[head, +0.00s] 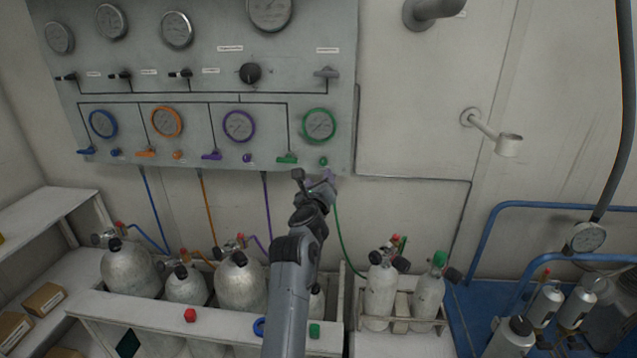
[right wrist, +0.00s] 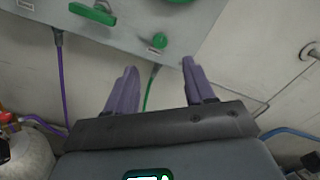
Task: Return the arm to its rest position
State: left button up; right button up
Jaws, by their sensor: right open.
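My right arm reaches up from the bottom middle of the head view. Its gripper (head: 316,182) is just below the lower right part of the grey gauge panel (head: 200,70). In the right wrist view the two purple-grey fingers (right wrist: 158,88) stand apart with nothing between them. The green lever (right wrist: 93,13) and green knob (right wrist: 159,41) on the panel are beyond the fingertips. The green lever also shows in the head view (head: 287,159), below the green-ringed gauge (head: 319,125). My left gripper does not show.
Several grey cylinders (head: 128,268) stand in a white rack (head: 150,312) below the panel. Two more (head: 380,292) stand right of my arm. A green hose (head: 345,250) hangs close beside my gripper. A blue rail (head: 487,232) and hanging gauge (head: 586,237) are at right.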

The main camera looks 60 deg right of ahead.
jog(key=shift+s+a, duration=0.2)
jog(key=shift+a, duration=0.2)
